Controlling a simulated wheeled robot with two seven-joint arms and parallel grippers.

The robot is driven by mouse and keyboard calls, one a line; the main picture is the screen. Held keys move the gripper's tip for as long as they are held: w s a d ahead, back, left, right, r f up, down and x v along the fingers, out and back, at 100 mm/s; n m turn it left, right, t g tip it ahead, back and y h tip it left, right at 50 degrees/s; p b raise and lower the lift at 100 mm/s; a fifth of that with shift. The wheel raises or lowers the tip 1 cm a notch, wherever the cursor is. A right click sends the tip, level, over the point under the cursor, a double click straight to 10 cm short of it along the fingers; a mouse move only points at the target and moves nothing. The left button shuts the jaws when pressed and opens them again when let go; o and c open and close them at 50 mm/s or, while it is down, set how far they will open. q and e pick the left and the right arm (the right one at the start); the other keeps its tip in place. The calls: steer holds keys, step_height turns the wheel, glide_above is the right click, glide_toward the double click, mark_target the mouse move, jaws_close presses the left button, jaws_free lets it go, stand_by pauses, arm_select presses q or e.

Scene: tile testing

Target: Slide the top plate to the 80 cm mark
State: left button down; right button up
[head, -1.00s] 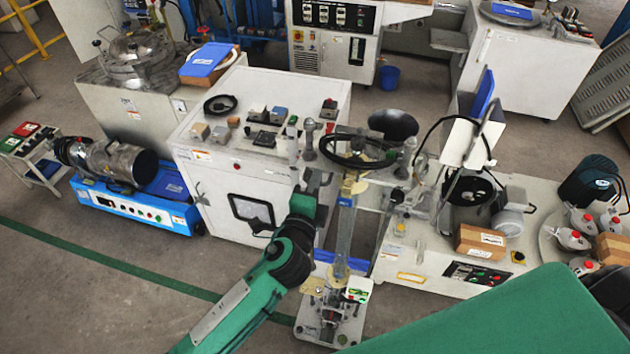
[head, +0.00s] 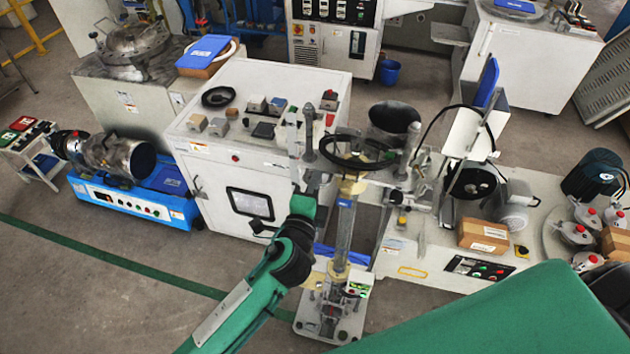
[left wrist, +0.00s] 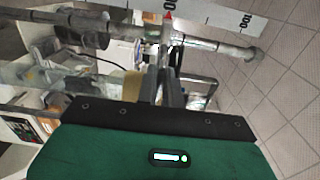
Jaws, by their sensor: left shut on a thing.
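The test stand has a base (head: 328,318) on the floor and a clear upright tube (head: 345,235) with tan collars. The top plate's tan part (head: 352,187) sits high on the tube and also shows in the left wrist view (left wrist: 133,84), beside the fingers. My left gripper (head: 325,180) is at the stand's upper part; in the left wrist view its fingers (left wrist: 165,85) are close together on a slim part of the plate, mostly hidden. A pale scale (left wrist: 215,12) with black numbers and a red pointer (left wrist: 168,15) are beyond them. The pointer's reading is unclear. My right gripper is out of view.
A white cabinet (head: 235,190) with small devices on top stands behind and left. A long white machine (head: 440,275) stands right of the stand. Floor at the left front is clear.

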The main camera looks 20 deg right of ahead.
arm_select(q)
steer(key=shift+f+b, duration=0.75)
steer(key=shift+f, duration=0.4)
steer(key=shift+f+b, duration=2.45)
steer(key=shift+f, duration=0.65)
